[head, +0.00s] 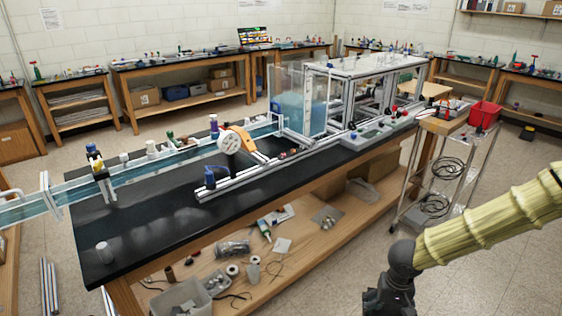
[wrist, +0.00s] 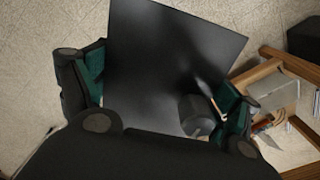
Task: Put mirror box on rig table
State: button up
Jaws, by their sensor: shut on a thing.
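My gripper (wrist: 162,92) shows in the wrist view with green-padded fingers on either side of a dark, smooth, flat-faced thing. This looks like the mirror box (wrist: 165,50); it spans the gap between the pads, over the beige floor. A dark rounded part lies by the right finger, and I cannot tell what it belongs to. In the head view my arm comes in from the right and its dark wrist end is cut off at the bottom edge. The held box is not visible there. The black-topped rig table (head: 135,222) stands left of my wrist.
A clear water channel (head: 130,172), metal rails and an extrusion frame (head: 365,70) occupy the table's back and right. Its near left top is mostly bare, with a small grey cylinder (head: 104,252) at the corner. A wire-laden cart (head: 443,160) stands right.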

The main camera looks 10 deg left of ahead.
aim_at(181, 225)
jog(key=u, duration=1.1)
